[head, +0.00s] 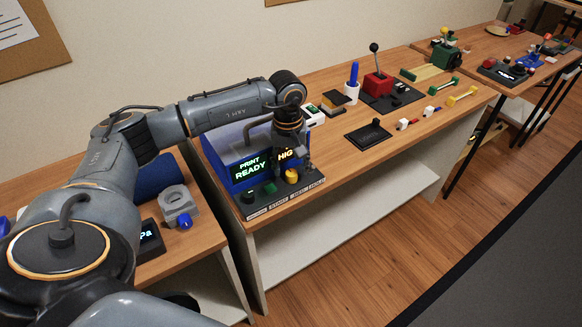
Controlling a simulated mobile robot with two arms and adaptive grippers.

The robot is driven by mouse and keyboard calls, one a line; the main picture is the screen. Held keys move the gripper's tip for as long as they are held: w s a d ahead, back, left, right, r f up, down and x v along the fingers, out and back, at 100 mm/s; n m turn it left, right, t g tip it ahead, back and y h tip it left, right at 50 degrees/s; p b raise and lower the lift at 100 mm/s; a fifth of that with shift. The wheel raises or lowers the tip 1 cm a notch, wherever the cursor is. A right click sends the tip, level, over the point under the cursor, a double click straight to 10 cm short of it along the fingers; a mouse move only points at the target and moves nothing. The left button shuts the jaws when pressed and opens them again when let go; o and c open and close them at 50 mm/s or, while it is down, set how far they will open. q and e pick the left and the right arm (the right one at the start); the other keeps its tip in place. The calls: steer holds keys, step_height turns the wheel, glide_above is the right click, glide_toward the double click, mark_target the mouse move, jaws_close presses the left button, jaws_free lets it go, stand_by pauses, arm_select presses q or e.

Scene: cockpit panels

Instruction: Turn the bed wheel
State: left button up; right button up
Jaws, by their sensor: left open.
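A blue printer panel (218,170) stands on the wooden bench, with a screen reading "PRINT READY" and a second, partly covered screen. Its sloped dark front carries several controls: a dark knob (248,197) at left, a green button (270,187), and a yellow knob (291,176) at right. The small labels below are too blurred to tell surely which control is the bed wheel. My left gripper (292,164) points down over the panel's right part, just above and behind the yellow knob. It is open; contact with the knob cannot be told. My right gripper is out of view.
Right of the panel are a black tray (368,134), a blue pen in a white cup (352,83), and a red lever box (377,83). A grey clamp-like part (178,204) sits on the left bench. The floor in front is clear.

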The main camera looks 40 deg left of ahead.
arm_select(q)
steer(key=shift+f, duration=0.7)
jaws_close()
steer(key=shift+n, duration=0.3)
